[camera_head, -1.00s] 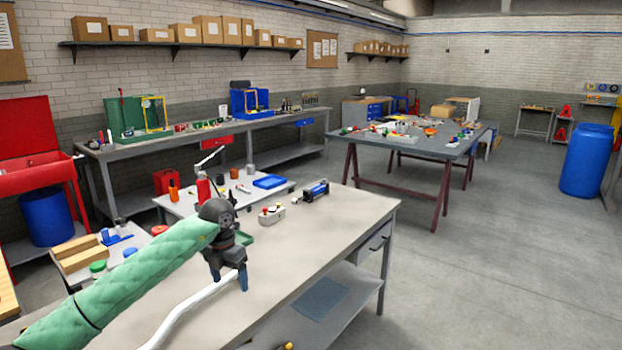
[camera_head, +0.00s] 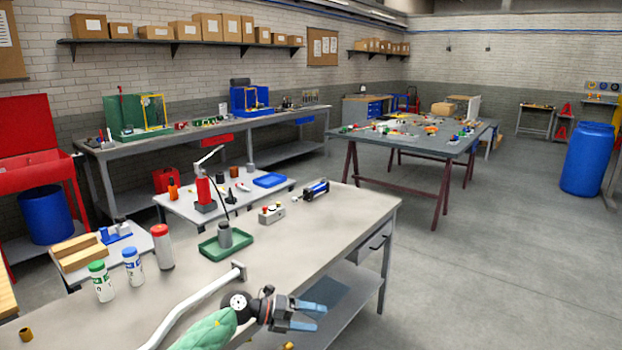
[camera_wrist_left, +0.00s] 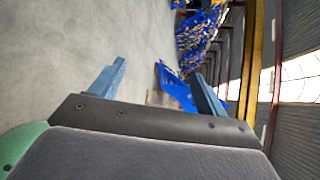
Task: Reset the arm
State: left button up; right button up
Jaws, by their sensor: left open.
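My left arm in its green sleeve (camera_head: 210,332) comes in at the bottom of the head view. My left gripper (camera_head: 318,316) has blue fingers and points right, by the front edge of the workbench (camera_head: 340,222). In the left wrist view the fingers of the left gripper (camera_wrist_left: 159,70) stand wide apart with nothing between them. Grey floor shows beyond them. My right gripper is not in view.
A white bent tube (camera_head: 200,298) lies beside my left arm. Capped bottles (camera_head: 133,266), a green tray (camera_head: 226,245) holding a grey piece, and a small button box (camera_head: 271,214) stand on the bench. Open floor (camera_head: 480,270) lies to the right.

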pick_arm(q)
jog(key=s+a+f+n+t+y, duration=0.3)
jog(key=a+f+n+t+y, duration=0.15)
jog(key=f+n, duration=0.55)
jog(key=s+a+f+n+t+y, duration=0.3)
jog(key=a+f+n+t+y, duration=0.15)
jog(key=f+n, duration=0.55)
jog(key=s+a+f+n+t+y, duration=0.35)
jog(key=a+f+n+y, duration=0.2)
jog(key=f+n, duration=0.45)
jog(key=s+f+n+g, duration=0.2)
jog(key=s+f+g, duration=0.2)
jog(key=s, duration=0.7)
jog(key=s+a+f+n+g, duration=0.1)
jog(key=s+f+g, duration=0.3)
jog(key=s+f, duration=0.5)
jog(key=s+a+f+n+g, duration=0.1)
jog(key=s+f+n+g, duration=0.2)
jog(key=s+f, duration=0.4)
jog(key=s+g, duration=0.1)
jog(key=s, duration=0.6)
jog(key=shift+s+a, duration=0.2)
jog(key=shift+s, duration=0.05)
